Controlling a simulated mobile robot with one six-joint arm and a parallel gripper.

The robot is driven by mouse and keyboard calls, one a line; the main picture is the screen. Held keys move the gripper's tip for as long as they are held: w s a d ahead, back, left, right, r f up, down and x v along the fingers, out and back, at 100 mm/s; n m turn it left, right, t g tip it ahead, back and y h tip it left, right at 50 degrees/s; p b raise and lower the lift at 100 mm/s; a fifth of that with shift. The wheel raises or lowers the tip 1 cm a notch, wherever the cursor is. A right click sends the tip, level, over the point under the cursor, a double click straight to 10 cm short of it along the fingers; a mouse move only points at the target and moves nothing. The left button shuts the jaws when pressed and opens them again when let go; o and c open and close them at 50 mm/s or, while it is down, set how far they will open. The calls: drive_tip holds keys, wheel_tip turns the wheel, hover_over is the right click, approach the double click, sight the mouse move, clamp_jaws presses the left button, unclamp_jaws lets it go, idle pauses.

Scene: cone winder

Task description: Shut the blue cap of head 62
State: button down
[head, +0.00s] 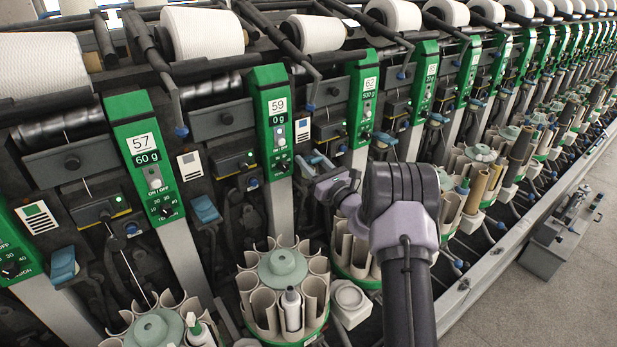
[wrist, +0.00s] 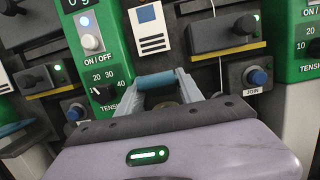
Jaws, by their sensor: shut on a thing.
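The green panel of head 62 (head: 363,100) stands right of the middle in the head view, with its number plate and 500 g display. My gripper (head: 318,166) is in front of the machine between the panels of heads 59 and 62. In the wrist view its two pale blue-grey fingers (wrist: 157,80) reach up and forward, close to the dark machine front. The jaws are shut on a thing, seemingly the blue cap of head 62.
The panel of head 59 (head: 270,120) is close on the left. Another blue cap (head: 205,209) shows further left, between heads 57 and 59. A round bobbin magazine (head: 282,268) stands below left of my arm. A grey box (head: 562,235) sits by the open floor on the right.

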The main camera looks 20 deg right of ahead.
drive_tip(key=shift+s+f+t+b, duration=0.2)
drive_tip(key=shift+f+t+b, duration=0.65)
drive_tip(key=shift+b, duration=1)
drive_tip(key=shift+r+t, duration=0.25)
drive_tip(key=shift+t, duration=0.1)
drive_tip(key=c, duration=1)
unclamp_jaws()
drive_tip(key=shift+c, duration=0.2)
drive_tip(key=shift+d, duration=0.1)
